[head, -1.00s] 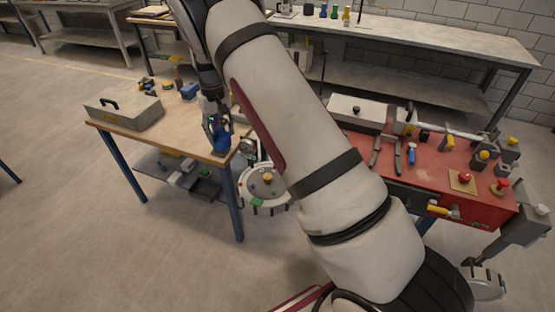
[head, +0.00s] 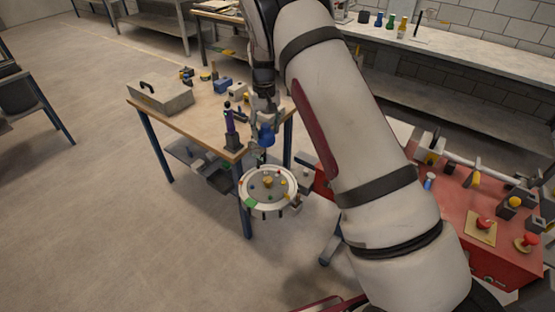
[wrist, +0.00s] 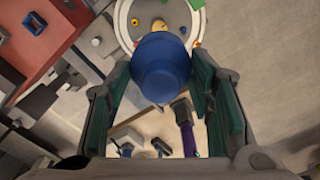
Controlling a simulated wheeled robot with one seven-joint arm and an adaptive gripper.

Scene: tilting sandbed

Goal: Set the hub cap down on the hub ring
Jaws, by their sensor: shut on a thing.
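My gripper (head: 264,122) is shut on a blue rounded piece, which I take to be the hub cap (head: 266,136). In the wrist view the cap (wrist: 160,68) sits between the two dark green finger pads. The round sandbed (head: 244,200) with a white rim is below and nearer than the cap, apart from it. A small tan piece (head: 267,181) stands at its middle, where the hub is. I cannot make out the hub ring clearly. In the wrist view the cap covers part of the bed (wrist: 122,22) and its middle.
A wooden table (head: 190,122) stands left of the bed, with a grey box (head: 160,96) and small parts. A purple piece (head: 229,120) on a dark stand is at its near corner, close to my gripper. A red bench (head: 455,205) is at the right.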

